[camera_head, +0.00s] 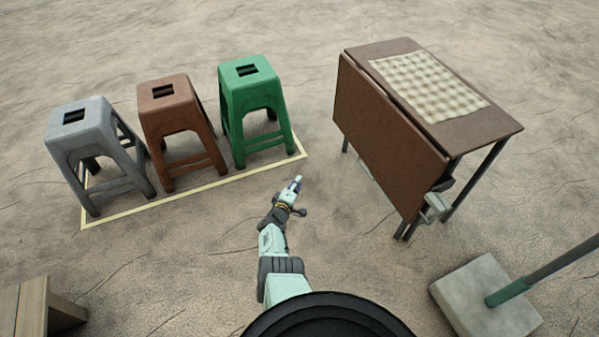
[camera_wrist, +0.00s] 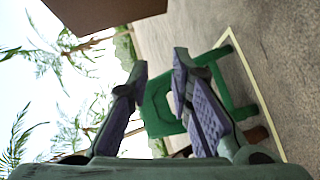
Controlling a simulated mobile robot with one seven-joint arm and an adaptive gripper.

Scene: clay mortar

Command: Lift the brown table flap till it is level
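The brown table flap (camera_head: 383,138) hangs down along the near left side of the brown table (camera_head: 492,125). Its face slopes toward the lower right in the head view. A brown panel also shows at the top of the wrist view (camera_wrist: 105,12), probably the flap or table. My gripper (camera_head: 297,182) is left of the flap, in front of the green stool and apart from both. In the wrist view its two fingers (camera_wrist: 160,92) stand apart with nothing between them but the green stool beyond.
Grey (camera_head: 85,140), brown (camera_head: 172,120) and green (camera_head: 250,98) stools stand at left inside a yellow floor outline (camera_head: 205,184). A cream woven mat (camera_head: 425,85) lies on the tabletop. A concrete base (camera_head: 480,290) with a pole stands lower right. A wooden piece (camera_head: 30,305) is lower left.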

